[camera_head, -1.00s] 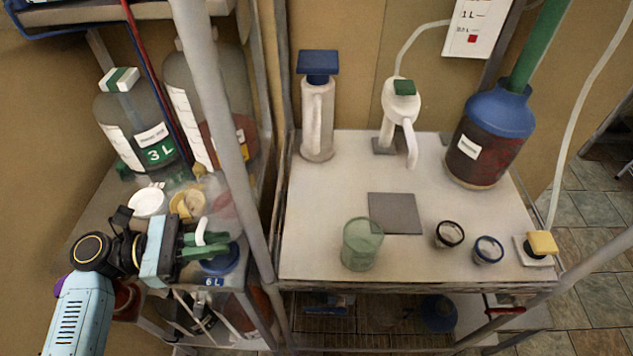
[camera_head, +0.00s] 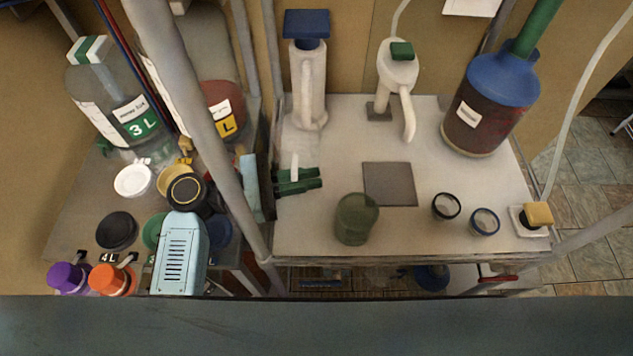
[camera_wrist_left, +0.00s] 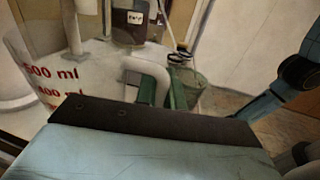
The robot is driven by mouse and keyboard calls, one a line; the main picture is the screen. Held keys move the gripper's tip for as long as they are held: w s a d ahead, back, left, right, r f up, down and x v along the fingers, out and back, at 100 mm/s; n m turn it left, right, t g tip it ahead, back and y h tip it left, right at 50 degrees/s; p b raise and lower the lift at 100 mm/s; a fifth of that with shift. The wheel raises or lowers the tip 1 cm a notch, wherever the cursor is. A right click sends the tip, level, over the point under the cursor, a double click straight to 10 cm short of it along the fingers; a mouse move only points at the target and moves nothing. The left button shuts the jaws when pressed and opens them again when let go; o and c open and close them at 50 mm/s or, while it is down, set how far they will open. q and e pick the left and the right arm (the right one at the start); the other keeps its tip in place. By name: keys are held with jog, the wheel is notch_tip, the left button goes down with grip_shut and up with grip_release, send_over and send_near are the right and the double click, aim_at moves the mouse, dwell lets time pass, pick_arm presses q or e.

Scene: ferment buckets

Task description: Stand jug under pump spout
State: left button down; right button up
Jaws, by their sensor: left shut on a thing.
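A clear jug with red volume marks fills the left of the left wrist view (camera_wrist_left: 50,75). My left gripper (camera_head: 298,181) is shut on its white handle (camera_wrist_left: 148,72). In the head view the jug (camera_head: 300,143) is faint, over the left part of the white tabletop; I cannot tell whether it touches the top. The white pump (camera_head: 397,68) with a green button stands at the back, its spout (camera_head: 408,115) curving down toward the front. A grey square pad (camera_head: 389,184) lies in front of the spout, right of my gripper. My right gripper is out of view.
A white cylinder with a blue top (camera_head: 306,75) stands behind the jug. A green cup (camera_head: 356,219) stands front of the pad, two small dark-rimmed cups (camera_head: 446,206) to its right. A blue-topped dark bottle (camera_head: 488,115) is at back right. A grey post (camera_head: 205,110) crosses the left side.

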pick_arm(q)
jog(key=shift+w+d+f, duration=0.15)
jog(key=shift+d+f, duration=0.4)
jog(key=shift+f, duration=0.35)
jog(key=shift+w+d+f, duration=0.15)
jog(key=shift+d+f, duration=0.4)
jog(key=shift+f, duration=0.35)
jog(key=shift+f+b, duration=0.1)
jog(key=shift+b, duration=0.2)
jog(key=c, duration=1.5)
grip_release()
jog(key=s+a, duration=0.2)
jog(key=a, duration=0.9)
jog(key=shift+s+a+b, duration=0.2)
jog(key=shift+a+b, duration=0.1)
jog(key=shift+a, duration=0.1)
